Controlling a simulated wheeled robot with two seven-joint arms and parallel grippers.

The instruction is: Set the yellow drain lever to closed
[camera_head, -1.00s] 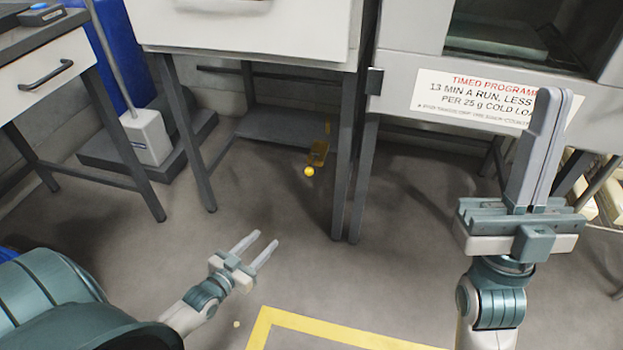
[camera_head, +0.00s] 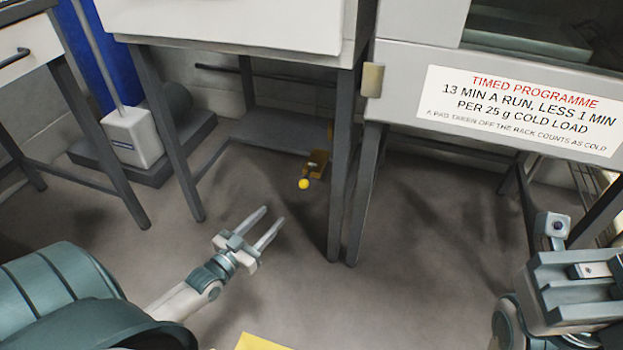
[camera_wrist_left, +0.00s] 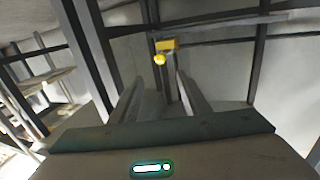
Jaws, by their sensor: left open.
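The yellow drain lever shows under the bench in the head view, with a round yellow knob (camera_head: 303,184) at its near end. A darker yellow body (camera_head: 317,163) sits behind the knob. In the left wrist view the knob (camera_wrist_left: 159,59) lies ahead, between the lines of my two fingers. My left gripper (camera_head: 273,214) is open and empty. It is nearer and lower left of the knob, apart from it. My right gripper (camera_head: 553,225) is at the right edge, partly cut off; I cannot tell its jaw state.
Dark bench legs (camera_head: 340,170) stand just right of the lever, and another leg (camera_head: 170,140) stands to its left. A low grey shelf (camera_head: 270,130) lies behind the lever. A white box with a pole (camera_head: 132,137) stands at left. The floor between gripper and lever is clear.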

